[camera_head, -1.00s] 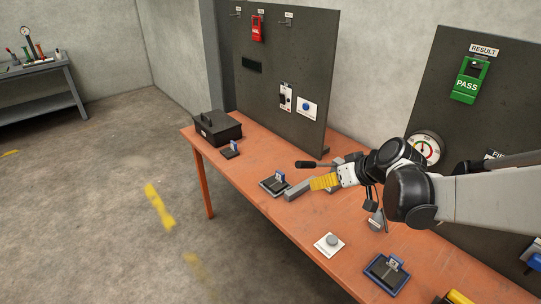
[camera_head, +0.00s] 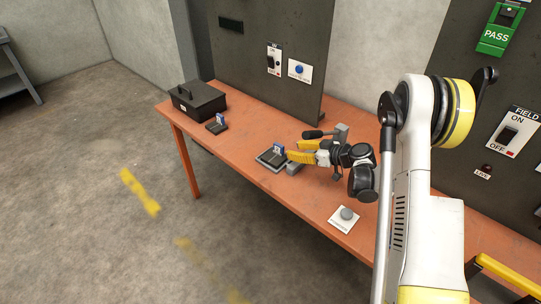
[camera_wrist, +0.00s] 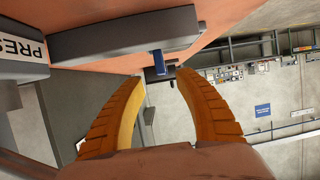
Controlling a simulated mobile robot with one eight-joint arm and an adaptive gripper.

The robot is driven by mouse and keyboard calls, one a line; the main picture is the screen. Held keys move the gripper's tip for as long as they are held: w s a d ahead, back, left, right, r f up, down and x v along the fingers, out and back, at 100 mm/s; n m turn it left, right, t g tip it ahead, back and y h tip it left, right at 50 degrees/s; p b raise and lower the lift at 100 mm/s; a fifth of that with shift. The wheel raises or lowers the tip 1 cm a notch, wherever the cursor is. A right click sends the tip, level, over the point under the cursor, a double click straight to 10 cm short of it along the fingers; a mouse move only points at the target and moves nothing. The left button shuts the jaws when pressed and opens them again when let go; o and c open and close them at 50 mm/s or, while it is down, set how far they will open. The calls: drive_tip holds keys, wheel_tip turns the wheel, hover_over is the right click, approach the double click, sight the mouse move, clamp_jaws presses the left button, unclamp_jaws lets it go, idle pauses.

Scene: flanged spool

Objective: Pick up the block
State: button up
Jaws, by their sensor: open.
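A small blue upright block with a pale face (camera_head: 278,149) stands at a dark flat tray (camera_head: 270,161) on the orange table. In the wrist view, the blue block (camera_wrist: 159,63) shows just beyond and between my fingertips, against a grey slab (camera_wrist: 120,38). My gripper (camera_head: 292,149) has its yellow fingers spread, pointing left at the block, just right of it in the head view. In the wrist view the gripper (camera_wrist: 162,77) is open with nothing between its fingers. I cannot tell whether a fingertip touches the block.
Another dark tray with a blue upright piece (camera_head: 217,123) lies farther left, near a black box (camera_head: 197,101). A white plate with a grey button (camera_head: 344,219) is nearer the front edge. A dark panel (camera_head: 273,65) stands behind. A grey post (camera_head: 340,133) rises beside my gripper.

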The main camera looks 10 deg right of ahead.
sight(279, 148)
drive_tip(key=b+x, duration=0.2)
drive_tip(key=x, duration=0.6)
drive_tip(key=shift+w+a+f+b, duration=0.15)
drive_tip(key=shift+f+b, duration=0.1)
drive_tip(key=shift+b, duration=0.15)
drive_tip(key=shift+r, duration=0.1)
clamp_jaws()
